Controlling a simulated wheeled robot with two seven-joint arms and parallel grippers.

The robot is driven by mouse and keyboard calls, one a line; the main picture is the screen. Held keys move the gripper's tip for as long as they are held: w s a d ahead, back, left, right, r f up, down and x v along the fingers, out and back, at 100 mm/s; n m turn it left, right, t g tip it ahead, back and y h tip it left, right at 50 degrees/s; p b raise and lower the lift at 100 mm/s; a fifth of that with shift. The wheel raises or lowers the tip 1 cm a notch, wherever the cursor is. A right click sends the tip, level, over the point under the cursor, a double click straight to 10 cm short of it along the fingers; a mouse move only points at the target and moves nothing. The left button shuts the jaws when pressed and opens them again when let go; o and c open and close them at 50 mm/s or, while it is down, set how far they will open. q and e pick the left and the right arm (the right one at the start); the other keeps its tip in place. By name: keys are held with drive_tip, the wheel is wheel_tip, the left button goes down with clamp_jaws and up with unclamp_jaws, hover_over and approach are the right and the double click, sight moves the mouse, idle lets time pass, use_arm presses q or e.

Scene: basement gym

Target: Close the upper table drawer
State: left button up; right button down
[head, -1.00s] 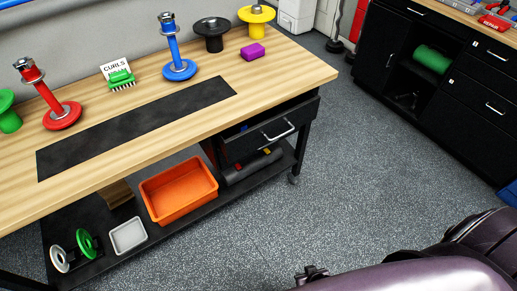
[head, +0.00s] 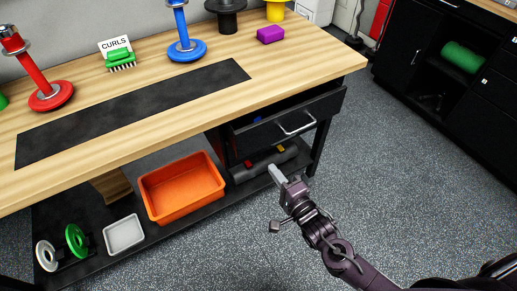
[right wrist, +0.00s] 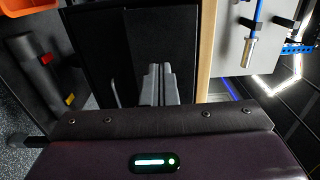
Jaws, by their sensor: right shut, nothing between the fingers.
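The upper drawer (head: 268,134) is a black box under the right end of the wooden table (head: 330,66). It stands partly open, with a dark gap and a bit of blue showing behind its front. Its silver bar handle (head: 297,126) is on the front panel. My right gripper (head: 274,174) is shut and empty, in front of and below the drawer front in the head view. In the right wrist view its grey fingers (right wrist: 158,84) point toward the dark drawer front (right wrist: 160,38); I cannot tell whether they touch it. My left gripper is not in view.
The lower shelf holds an orange bin (head: 182,188), a grey tray (head: 124,234), small plates and a dark roller (head: 262,166). Red and blue weight stands are on the tabletop. Grey floor is clear right of the table, up to black cabinets (head: 440,60).

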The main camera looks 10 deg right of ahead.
sight(253, 143)
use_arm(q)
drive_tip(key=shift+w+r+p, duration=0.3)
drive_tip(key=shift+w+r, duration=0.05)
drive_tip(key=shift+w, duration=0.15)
use_arm(e)
drive_tip(key=x, duration=0.9)
drive_tip(key=shift+w+a+f, duration=0.1)
drive_tip(key=shift+w, duration=0.25)
drive_tip(key=b+x, duration=0.1)
drive_tip(key=x, duration=0.1)
drive_tip(key=b+x, duration=0.2)
drive_tip(key=x, duration=0.1)
drive_tip(key=shift+f, duration=0.2)
drive_tip(key=b+x, duration=0.1)
drive_tip(key=x, duration=0.2)
drive_tip(key=shift+b, duration=0.35)
drive_tip(key=shift+w+a+r, duration=0.1)
drive_tip(key=shift+w, duration=0.3)
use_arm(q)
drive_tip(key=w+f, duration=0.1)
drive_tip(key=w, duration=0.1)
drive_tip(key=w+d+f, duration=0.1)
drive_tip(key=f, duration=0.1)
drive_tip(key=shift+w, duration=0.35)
use_arm(e)
drive_tip(key=shift+r, duration=0.4)
